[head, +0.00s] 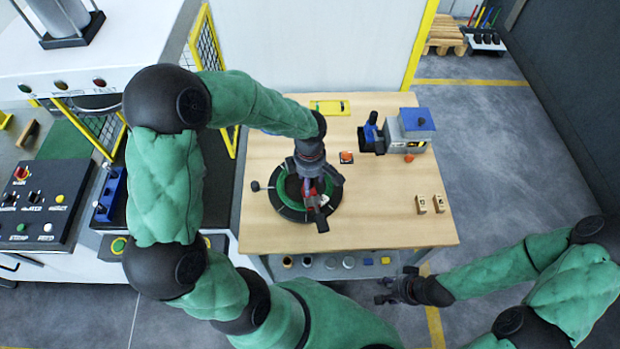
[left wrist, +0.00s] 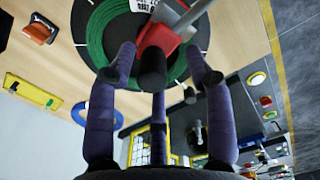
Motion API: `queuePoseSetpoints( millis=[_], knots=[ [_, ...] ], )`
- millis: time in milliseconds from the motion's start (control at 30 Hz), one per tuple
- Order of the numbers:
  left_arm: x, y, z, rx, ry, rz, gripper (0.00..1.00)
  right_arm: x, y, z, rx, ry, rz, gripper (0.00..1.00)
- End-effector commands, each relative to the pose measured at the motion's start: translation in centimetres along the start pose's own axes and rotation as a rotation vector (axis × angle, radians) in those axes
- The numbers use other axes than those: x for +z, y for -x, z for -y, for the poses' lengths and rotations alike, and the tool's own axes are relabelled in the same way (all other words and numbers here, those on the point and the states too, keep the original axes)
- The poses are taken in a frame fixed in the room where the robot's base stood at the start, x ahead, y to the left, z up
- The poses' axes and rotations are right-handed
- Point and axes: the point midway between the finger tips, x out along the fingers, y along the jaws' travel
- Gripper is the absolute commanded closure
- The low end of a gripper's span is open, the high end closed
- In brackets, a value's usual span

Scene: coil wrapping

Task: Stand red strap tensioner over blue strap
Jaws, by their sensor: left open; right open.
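The red strap tensioner (head: 310,202) stands on the black round base with the green coil (head: 281,195). In the left wrist view the tensioner (left wrist: 166,38) shows as a red body with a grey metal bar, over the coil (left wrist: 101,35). My left gripper (head: 313,181) points down over the coil. Its fingers (left wrist: 162,62) are spread around the tensioner's near end; I cannot tell whether they touch it. The blue strap cannot be made out under the tensioner. My right gripper (head: 388,289) is open and empty, off the table's front right.
A blue ring (left wrist: 80,112) lies near the table's back edge. The right front tabletop is mostly clear.

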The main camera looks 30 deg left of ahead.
Motion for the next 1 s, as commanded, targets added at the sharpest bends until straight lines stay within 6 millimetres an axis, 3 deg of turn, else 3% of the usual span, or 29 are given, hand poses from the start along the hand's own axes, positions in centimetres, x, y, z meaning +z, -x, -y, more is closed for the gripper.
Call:
queuePoseSetpoints(
  millis=[300,700,1000],
  knots=[
    [0.0,1.9,0.0,0.001,0.000,0.000,0.48,0.1,2.1,0.8,0.000,0.000,0.000,0.52],
    [0.0,10.0,-0.1,0.004,0.000,0.001,0.48,0.1,2.1,0.8,0.000,0.000,0.000,0.52],
    [0.0,13.0,0.0,0.000,-0.001,0.000,0.48,0.1,2.3,0.8,0.000,0.000,0.000,0.52]
  ],
)
